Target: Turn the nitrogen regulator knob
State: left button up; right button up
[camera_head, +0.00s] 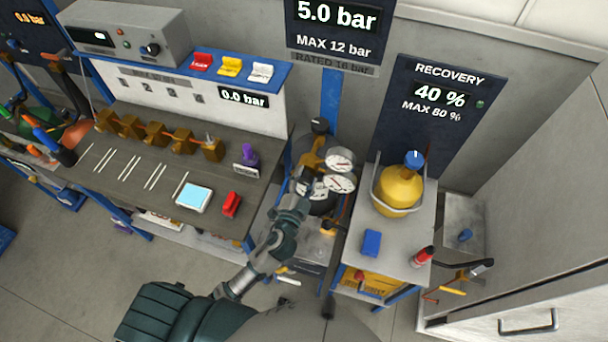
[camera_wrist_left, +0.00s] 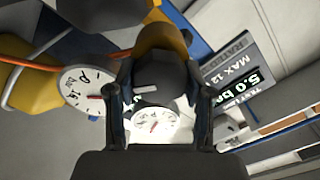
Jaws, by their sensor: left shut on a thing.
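The nitrogen regulator (camera_head: 315,161) stands between the bench and the side table, with a brass body and round white gauges (camera_head: 341,160). My left gripper (camera_head: 298,206) reaches it from below. In the left wrist view the regulator's dark knob (camera_wrist_left: 152,76), with a pale mark on its face, sits between the two fingers. The left gripper is shut on this knob. Gauges (camera_wrist_left: 84,90) with red needles show beside and below it. In the head view the knob is mostly hidden by the gripper. The display (camera_head: 338,14) above reads 5.0 bar, MAX 12 bar. My right gripper is out of view.
The bench (camera_head: 130,165) at left holds brass fittings, a scale (camera_head: 194,197) and a red item (camera_head: 231,204). The side table (camera_head: 393,246) at right holds a yellow recovery cylinder (camera_head: 399,190) and a blue box (camera_head: 371,243). An orange hose (camera_wrist_left: 30,65) runs near the gauges.

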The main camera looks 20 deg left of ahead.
pick_arm(q)
jog(key=m+p, duration=0.3)
jog(key=m, duration=0.3)
jog(key=shift+d+f, duration=0.1)
jog(key=m, duration=0.2)
jog(key=m+p, duration=0.1)
jog(key=shift+s+f+m+p, duration=0.1)
jog(key=shift+f+m+p, duration=0.1)
jog(key=shift+m+p, duration=0.15)
jog(key=shift+f+m, duration=0.1)
jog(key=shift+m, duration=0.45)
jog(key=shift+f, duration=0.15)
jog(key=o, duration=1.2)
jog(key=shift+c, duration=0.2)
jog(key=shift+d, duration=0.1)
jog(key=shift+r, duration=0.2)
jog(key=s, duration=1.2)
jog(key=shift+a, duration=0.2)
